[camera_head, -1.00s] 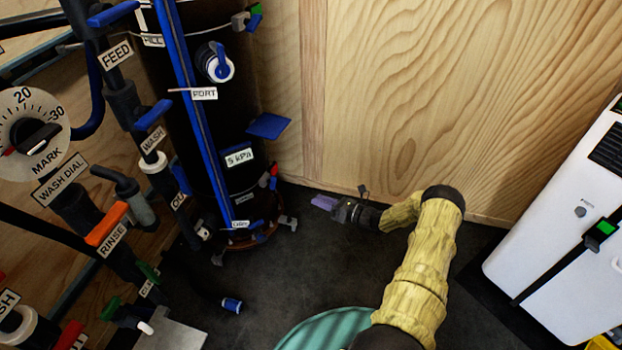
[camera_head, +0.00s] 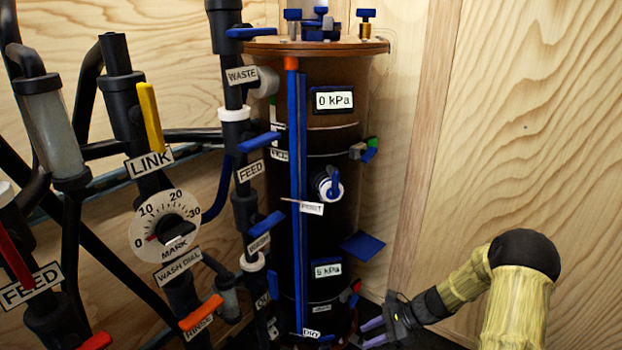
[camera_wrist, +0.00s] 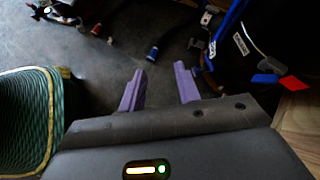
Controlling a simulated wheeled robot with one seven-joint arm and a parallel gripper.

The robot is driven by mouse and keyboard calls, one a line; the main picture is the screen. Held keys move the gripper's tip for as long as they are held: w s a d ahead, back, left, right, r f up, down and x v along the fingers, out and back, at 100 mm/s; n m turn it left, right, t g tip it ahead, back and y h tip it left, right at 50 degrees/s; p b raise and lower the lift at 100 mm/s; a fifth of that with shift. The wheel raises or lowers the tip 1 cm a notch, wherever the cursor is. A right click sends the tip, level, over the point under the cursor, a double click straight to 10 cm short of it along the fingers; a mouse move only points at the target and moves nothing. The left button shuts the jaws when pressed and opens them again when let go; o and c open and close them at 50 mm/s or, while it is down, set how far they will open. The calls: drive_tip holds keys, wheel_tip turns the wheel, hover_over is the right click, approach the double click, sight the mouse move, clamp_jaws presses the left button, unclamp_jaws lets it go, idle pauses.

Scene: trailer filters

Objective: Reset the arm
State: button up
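My arm, in a tan sleeve, reaches in from the lower right of the head view. My gripper (camera_head: 373,331) has purple fingers and is beside the lower part of the tall dark filter vessel (camera_head: 335,225). In the wrist view my gripper (camera_wrist: 160,87) has its two purple fingers apart with nothing between them. Dark floor (camera_wrist: 115,60) shows beyond the fingertips. Whether the fingers touch the vessel cannot be told from the head view.
Black pipes with labelled valves and a wash dial (camera_head: 166,227) fill the left side. A blue flap (camera_head: 362,245) sticks out from the vessel above my gripper. Wooden wall (camera_head: 500,130) is behind my arm. A green ribbed object (camera_wrist: 25,120) is at left in the wrist view.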

drive_tip(key=s+r+n+t+h+p, duration=0.1)
drive_tip(key=s+r+n+h+p, duration=0.3)
drive_tip(key=s+r+n, duration=0.7)
drive_tip(key=s+r+n+t+h+p, duration=0.1)
drive_tip(key=s+r+n+h+p, duration=0.2)
drive_tip(key=s+r+n+h, duration=0.75)
drive_tip(key=w+r+m+y+p, duration=0.2)
drive_tip(key=r+p, duration=1.6)
drive_tip(key=r, duration=0.2)
drive_tip(key=w+r+m+y+p, duration=0.1)
drive_tip(key=r+m+y+p, duration=0.1)
drive_tip(key=r+p, duration=1.6)
wheel_tip(320, 180, up, 3)
drive_tip(key=shift+w+a+f+y+p, duration=0.2)
drive_tip(key=shift+w+a+y+p, duration=0.15)
drive_tip(key=shift+w, duration=0.05)
